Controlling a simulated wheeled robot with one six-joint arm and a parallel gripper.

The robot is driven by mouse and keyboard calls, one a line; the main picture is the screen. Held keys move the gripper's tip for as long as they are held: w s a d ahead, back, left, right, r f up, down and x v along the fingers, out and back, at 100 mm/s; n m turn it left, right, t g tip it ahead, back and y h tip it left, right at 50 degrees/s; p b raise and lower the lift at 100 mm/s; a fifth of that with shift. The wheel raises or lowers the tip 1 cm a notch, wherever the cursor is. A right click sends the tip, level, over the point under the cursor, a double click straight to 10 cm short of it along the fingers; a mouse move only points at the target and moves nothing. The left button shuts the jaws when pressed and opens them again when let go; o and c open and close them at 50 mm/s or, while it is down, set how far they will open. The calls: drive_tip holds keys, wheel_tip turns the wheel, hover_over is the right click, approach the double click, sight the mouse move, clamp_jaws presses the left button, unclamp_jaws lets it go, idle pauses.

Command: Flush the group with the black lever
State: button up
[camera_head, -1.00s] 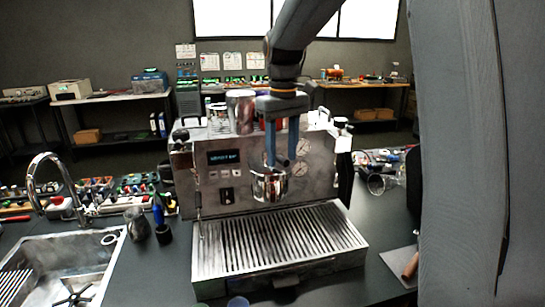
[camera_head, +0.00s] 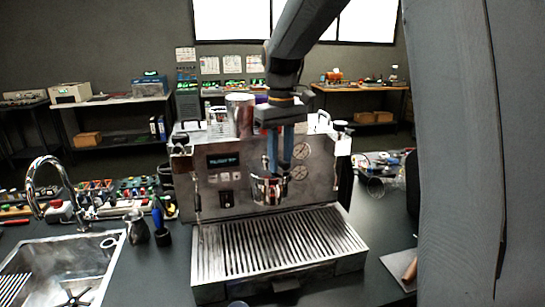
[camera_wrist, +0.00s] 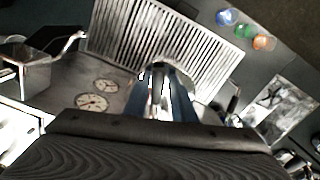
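The silver espresso machine (camera_head: 235,190) stands on the dark counter, with a lit display (camera_head: 223,160) whose text is too small to read surely. The round metal group (camera_head: 268,190) sticks out of its front above the slatted drip tray (camera_head: 275,245). My gripper (camera_head: 279,170) points down at the group, its two blue fingers close together with a narrow gap. In the wrist view my gripper (camera_wrist: 164,95) reaches over shiny metal at the group. I cannot make out the black lever; the fingers and group may hide it, and I cannot tell whether they grip it.
A sink with a curved tap (camera_head: 50,180) is at the left, with a metal pitcher (camera_head: 137,227) beside it. A metal canister (camera_head: 240,113) stands on the machine. Two gauges show on the front panel (camera_wrist: 98,93). Glassware lies on the counter at right.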

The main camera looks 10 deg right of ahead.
drive_tip(key=shift+s+a+r+m+p, duration=0.1)
drive_tip(key=shift+s+a+m+p, duration=0.05)
drive_tip(key=shift+a+m+p, duration=0.45)
drive_tip(key=shift+a+m, duration=0.75)
drive_tip(key=shift+m, duration=0.55)
drive_tip(key=shift+w+a+m, duration=0.15)
drive_tip(key=shift+a+m, duration=0.6)
drive_tip(key=shift+m, duration=0.4)
drive_tip(key=shift+w+a+m, duration=0.15)
drive_tip(key=shift+a+m, duration=0.55)
drive_tip(key=shift+m, duration=0.45)
drive_tip(key=shift+s+d+n, duration=0.2)
drive_tip(key=shift+d+n, duration=0.6)
drive_tip(key=shift+n, duration=0.35)
drive_tip(key=shift+s+d+n, duration=0.2)
drive_tip(key=shift+d+n, duration=0.55)
drive_tip(key=shift+n, duration=0.4)
drive_tip(key=shift+w+d+n, duration=0.1)
drive_tip(key=shift+d+n, duration=0.65)
drive_tip(key=shift+n, duration=0.35)
drive_tip(key=shift+w+d+n, duration=0.1)
drive_tip(key=shift+d+n, duration=0.65)
drive_tip(key=shift+n, duration=0.35)
drive_tip(key=o, duration=0.4)
